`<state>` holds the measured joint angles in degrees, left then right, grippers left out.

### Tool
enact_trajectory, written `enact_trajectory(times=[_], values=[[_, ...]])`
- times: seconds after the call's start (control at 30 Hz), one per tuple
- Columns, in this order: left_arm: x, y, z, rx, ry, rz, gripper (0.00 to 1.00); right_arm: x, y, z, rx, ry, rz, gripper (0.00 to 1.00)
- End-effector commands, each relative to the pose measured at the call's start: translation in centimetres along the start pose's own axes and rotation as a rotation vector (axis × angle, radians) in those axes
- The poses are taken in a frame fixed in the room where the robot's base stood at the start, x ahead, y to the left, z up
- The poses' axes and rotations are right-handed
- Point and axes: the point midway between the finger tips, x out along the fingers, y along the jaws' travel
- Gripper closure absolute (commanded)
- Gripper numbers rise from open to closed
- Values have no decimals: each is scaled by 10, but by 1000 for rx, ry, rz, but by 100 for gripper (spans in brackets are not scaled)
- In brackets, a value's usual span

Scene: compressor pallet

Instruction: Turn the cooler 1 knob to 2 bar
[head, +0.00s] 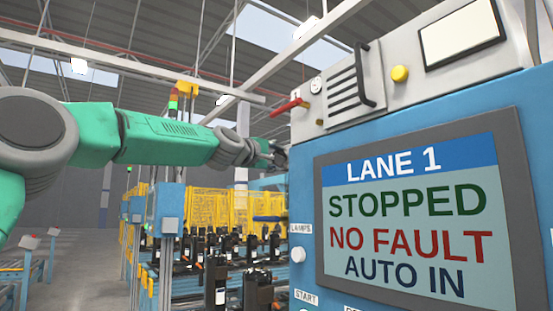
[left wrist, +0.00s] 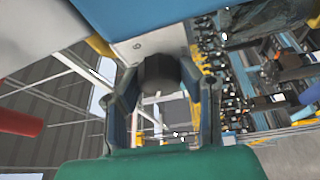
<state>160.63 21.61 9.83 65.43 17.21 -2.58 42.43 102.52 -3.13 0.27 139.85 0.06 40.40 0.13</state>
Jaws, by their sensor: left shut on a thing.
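A dark round knob (left wrist: 158,72) sits between the two fingers of my left gripper (left wrist: 162,88) in the left wrist view. The fingers are shut on its sides. Behind the knob is a pale panel face (left wrist: 145,43) with a small mark that I cannot read for sure. In the head view my left gripper (head: 277,154) is at the left side of the blue and grey machine; the knob cannot be made out there, and its pointer setting does not show. My right gripper is in neither view.
The machine's screen (head: 410,215) reads LANE 1, STOPPED, NO FAULT, AUTO IN. Above it are a red lever (head: 288,107), a small gauge (head: 316,85), a black handle (head: 368,75) and a yellow button (head: 400,74). Yellow fencing (head: 205,205) and racks stand behind.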

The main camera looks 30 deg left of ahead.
Motion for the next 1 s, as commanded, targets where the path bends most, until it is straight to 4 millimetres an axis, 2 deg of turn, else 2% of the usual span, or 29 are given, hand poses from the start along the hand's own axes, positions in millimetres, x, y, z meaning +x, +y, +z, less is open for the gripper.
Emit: enact_trajectory(times=[0.07,0.1,0.13,0.17,0.73,0.87,1.0], values=[[2,-7,2,0,-5,-13,96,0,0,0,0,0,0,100],[2,-7,2,0,-5,-12,64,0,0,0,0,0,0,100],[2,-7,2,0,-5,-12,53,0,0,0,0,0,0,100],[2,-7,2,0,-5,-12,47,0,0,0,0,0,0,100],[-2,-1,1,20,-2,7,47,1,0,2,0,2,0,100],[-2,-3,0,94,-5,39,47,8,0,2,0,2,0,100],[-2,-6,-1,241,-9,100,47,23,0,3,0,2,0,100]])
